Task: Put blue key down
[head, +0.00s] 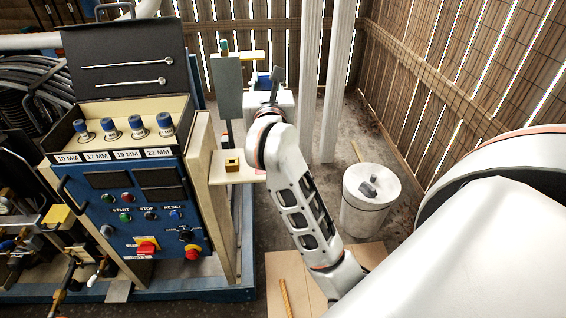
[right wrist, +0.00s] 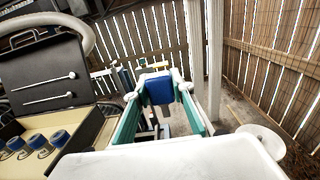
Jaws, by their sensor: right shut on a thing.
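My right gripper (head: 268,82) is at the upper middle of the head view, beside a grey upright panel. In the right wrist view, its two teal-padded fingers (right wrist: 158,92) are closed on a blue thing, which I take to be the blue key (right wrist: 159,88). The key is held in the air between the fingertips. A small patch of its blue also shows in the head view (head: 263,80), mostly hidden by the gripper. My left gripper is in neither view.
A blue control panel (head: 120,235) with buttons stands at the left; above it an open case holds several blue-capped sockets (head: 137,127). A white drum (head: 370,200) and white posts (head: 335,90) stand right of my arm.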

